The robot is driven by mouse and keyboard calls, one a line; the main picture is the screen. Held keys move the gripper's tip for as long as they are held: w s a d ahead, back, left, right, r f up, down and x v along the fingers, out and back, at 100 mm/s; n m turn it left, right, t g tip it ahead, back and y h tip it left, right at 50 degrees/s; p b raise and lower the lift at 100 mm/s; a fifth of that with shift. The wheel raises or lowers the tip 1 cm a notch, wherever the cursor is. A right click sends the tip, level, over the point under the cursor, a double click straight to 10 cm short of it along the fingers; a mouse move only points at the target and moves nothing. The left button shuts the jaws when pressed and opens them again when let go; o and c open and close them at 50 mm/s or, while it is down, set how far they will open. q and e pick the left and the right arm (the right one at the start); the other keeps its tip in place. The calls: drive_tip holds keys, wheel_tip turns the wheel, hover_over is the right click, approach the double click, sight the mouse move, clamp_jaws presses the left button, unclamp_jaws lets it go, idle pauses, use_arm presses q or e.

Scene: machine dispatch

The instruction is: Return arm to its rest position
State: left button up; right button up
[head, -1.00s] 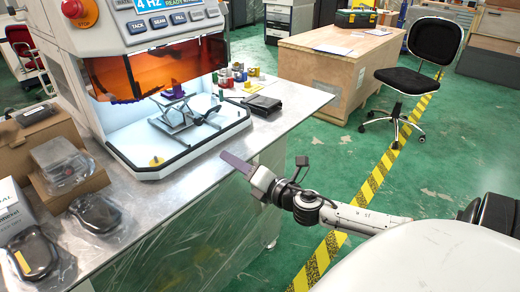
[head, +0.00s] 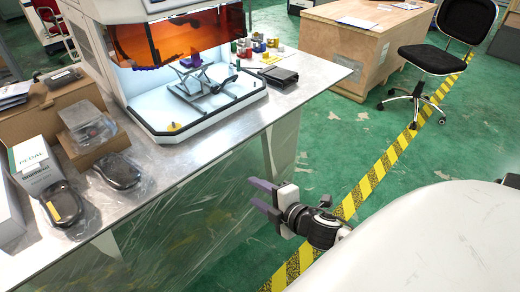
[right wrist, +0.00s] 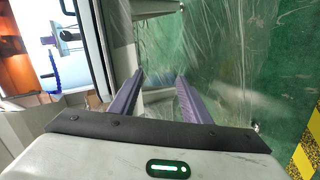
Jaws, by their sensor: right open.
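My right gripper (head: 262,192) is in front of the workbench, below the level of its top, over the green floor. Its two purple fingers are apart with nothing between them. They also show in the right wrist view (right wrist: 160,92), pointing toward the plastic-wrapped side of the bench. My right arm comes in from the lower right of the head view and is drawn back close to my body. My left gripper is not in view.
The metal workbench (head: 215,136) carries a white machine (head: 150,108) with an orange shield, black pedals (head: 118,170), boxes and small coloured items. A wooden crate (head: 335,58) and a black chair (head: 435,60) stand behind.

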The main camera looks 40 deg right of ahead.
drive_tip(key=shift+s+a+f, duration=0.1)
drive_tip(key=shift+s, duration=0.05)
idle(0.5)
drive_tip(key=s+a+f+m+g+y, duration=0.1)
drive_tip(key=s+a+f+m+g, duration=0.1)
drive_tip(key=s+a+f+m, duration=0.3)
drive_tip(key=s+a+f+m+g+y, duration=0.1)
drive_tip(key=s+a+f+m+g, duration=0.1)
drive_tip(key=s+a+f+m, duration=0.4)
drive_tip(key=s+a+m, duration=0.2)
drive_tip(key=s+a, duration=0.3)
drive_tip(key=shift+m+g+y, duration=0.3)
drive_tip(key=shift+g+y, duration=0.1)
